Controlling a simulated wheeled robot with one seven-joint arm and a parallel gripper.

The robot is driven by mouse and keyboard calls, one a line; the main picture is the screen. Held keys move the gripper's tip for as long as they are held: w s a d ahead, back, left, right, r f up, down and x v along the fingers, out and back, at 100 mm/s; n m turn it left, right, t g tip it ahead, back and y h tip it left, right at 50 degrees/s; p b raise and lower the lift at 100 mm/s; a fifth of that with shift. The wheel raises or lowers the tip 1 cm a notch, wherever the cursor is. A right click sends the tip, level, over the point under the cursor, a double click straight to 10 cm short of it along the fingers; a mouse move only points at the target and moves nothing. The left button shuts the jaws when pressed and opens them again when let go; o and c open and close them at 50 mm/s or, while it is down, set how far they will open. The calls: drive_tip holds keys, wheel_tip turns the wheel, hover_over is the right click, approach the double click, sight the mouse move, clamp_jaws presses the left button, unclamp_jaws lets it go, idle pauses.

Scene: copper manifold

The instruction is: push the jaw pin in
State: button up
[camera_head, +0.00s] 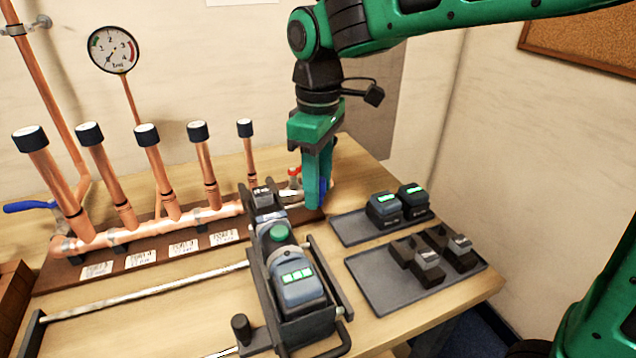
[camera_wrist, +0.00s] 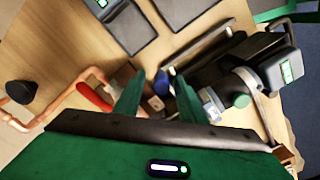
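The press tool (camera_head: 280,255), with a green button and a lit battery pack, sits in a dark cradle. Its jaw end (camera_head: 266,203) points toward the copper manifold. In the wrist view the tool (camera_wrist: 243,88) lies right of my fingers. I cannot clearly pick out the jaw pin. My gripper (camera_head: 316,204) points down just right of the jaw end. In the wrist view my gripper (camera_wrist: 158,85) shows its two green fingers apart, with a small blue part (camera_wrist: 161,83) visible between them. I cannot tell whether they touch it.
The copper manifold (camera_head: 175,223) with several black-capped stubs stands behind left. A red handle (camera_head: 294,172) is close behind my gripper. Trays at right hold spare batteries (camera_head: 384,208) and jaws (camera_head: 427,260). A rail (camera_head: 145,288) runs left of the cradle.

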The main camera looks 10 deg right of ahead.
clamp_jaws()
drive_tip(key=shift+s+a, duration=0.2)
drive_tip(key=shift+a, duration=0.45)
drive_tip(key=shift+s+a, duration=0.15)
drive_tip(key=shift+a, duration=0.5)
unclamp_jaws()
drive_tip(key=shift+r, duration=0.1)
wheel_tip(320, 180, up, 10)
drive_tip(key=shift+r, duration=0.25)
drive_tip(key=shift+c, duration=0.6)
